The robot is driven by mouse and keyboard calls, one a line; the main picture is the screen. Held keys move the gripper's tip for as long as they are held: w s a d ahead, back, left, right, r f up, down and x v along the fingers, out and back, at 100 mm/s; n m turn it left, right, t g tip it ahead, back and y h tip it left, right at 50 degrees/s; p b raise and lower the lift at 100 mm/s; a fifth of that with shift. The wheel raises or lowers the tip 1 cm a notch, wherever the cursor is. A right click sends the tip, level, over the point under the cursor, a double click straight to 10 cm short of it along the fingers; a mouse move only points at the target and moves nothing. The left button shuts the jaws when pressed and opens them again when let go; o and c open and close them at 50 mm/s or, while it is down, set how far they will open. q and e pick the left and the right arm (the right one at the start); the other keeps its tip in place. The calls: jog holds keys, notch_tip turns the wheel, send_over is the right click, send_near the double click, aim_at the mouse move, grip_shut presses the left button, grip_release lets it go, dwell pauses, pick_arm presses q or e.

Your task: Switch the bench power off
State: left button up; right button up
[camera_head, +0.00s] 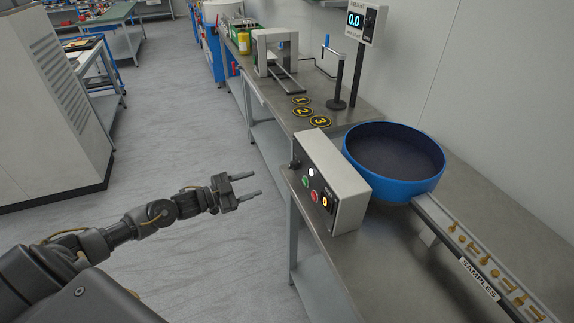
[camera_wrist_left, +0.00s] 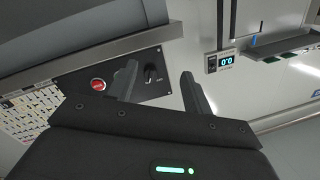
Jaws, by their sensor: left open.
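A control box (camera_head: 340,178) stands on the bench (camera_head: 393,255) in the head view. Its sloped front has a white lamp, a green button, a red button, an orange figure and a black knob (camera_head: 295,163) at its left end. My left gripper (camera_head: 256,181) is open and empty, left of the box and apart from it. In the left wrist view a dark panel (camera_wrist_left: 75,80) carries a red button (camera_wrist_left: 98,85) and a black rotary knob (camera_wrist_left: 152,73). The knob shows between my open fingers (camera_wrist_left: 160,72). Its setting is too small to read.
A blue bowl (camera_head: 418,190) and a samples rail (camera_head: 458,235) with brass parts lie right of the box. Behind are numbered discs (camera_head: 310,111), a black post and a display (camera_head: 355,20) reading 0.0.

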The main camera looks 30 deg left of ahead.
pick_arm(q)
jog(key=m+g+h, duration=0.1)
jog(key=m+h, duration=0.1)
send_near(289, 166)
jog(key=shift+p+x, duration=1.2)
jog(key=shift+x, duration=3.45)
jog(key=shift+s+d+r, duration=0.1)
jog(key=shift+r, duration=0.05)
